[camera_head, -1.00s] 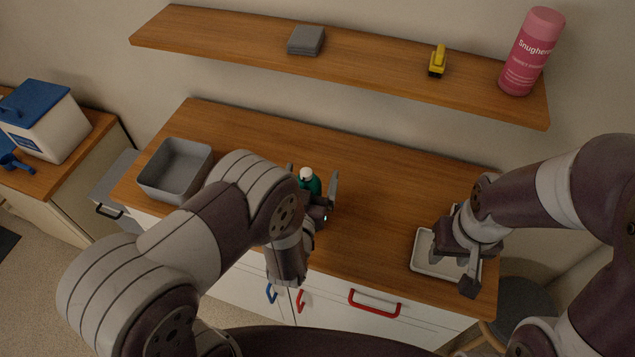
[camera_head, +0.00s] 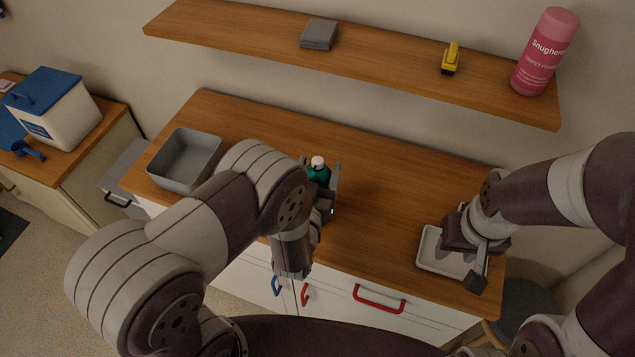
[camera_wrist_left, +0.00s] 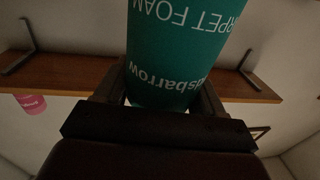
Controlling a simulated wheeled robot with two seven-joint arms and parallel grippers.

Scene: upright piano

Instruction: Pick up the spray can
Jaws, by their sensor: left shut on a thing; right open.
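The green spray can (camera_head: 319,172) with a white cap stands at the middle of the wooden counter. In the left wrist view the green can (camera_wrist_left: 178,50) fills the space between the fingers, with "CARPET FOAM" lettering upside down. My left gripper (camera_head: 322,178) is shut on the can, one finger on each side. The can's base is hidden, so I cannot tell whether it touches the counter. My right gripper (camera_head: 482,262) is open and empty above the white tray (camera_head: 428,250) at the counter's right.
A grey bin (camera_head: 185,160) stands on the counter's left. The wall shelf (camera_head: 380,65) above holds a grey block (camera_head: 319,34), a yellow object (camera_head: 451,58) and a pink canister (camera_head: 545,52). The counter between can and tray is clear.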

